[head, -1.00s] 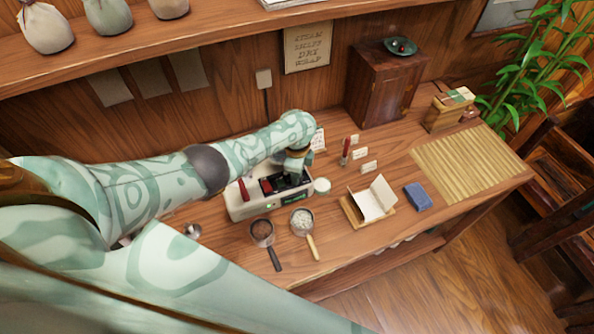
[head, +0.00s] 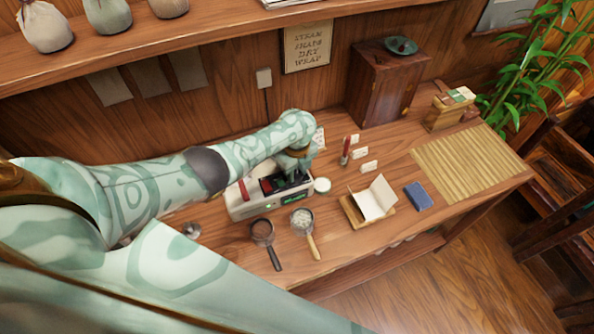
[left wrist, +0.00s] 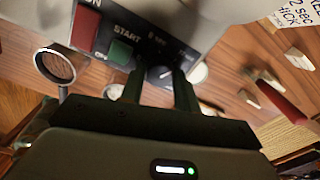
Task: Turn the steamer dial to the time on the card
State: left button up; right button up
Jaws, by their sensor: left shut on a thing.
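The steamer (head: 245,207) is a pale box with a dark panel on the table. My left gripper (head: 290,181) is over the panel's right part, pointing down. In the left wrist view its fingers (left wrist: 158,88) are closed about the dark dial (left wrist: 160,73), which has a pale mark. The fingers partly hide the dial, and its scale is too small to read. A red button (left wrist: 85,28) and a green START button (left wrist: 120,52) are beside it. A white card (left wrist: 297,18) with partly cut-off writing, "2 sec" and "THICK", shows at the corner. My right gripper is not in view.
A small white round pot (head: 322,186) stands close to the steamer's right side. A wooden stand (head: 352,212), a blue block (head: 418,196) and a bamboo mat (head: 465,160) lie further right.

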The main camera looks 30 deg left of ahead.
pick_arm(q)
jog(key=shift+s, duration=0.1)
dwell(0.4)
jog(key=o, duration=1)
jog(key=shift+c, duration=0.2)
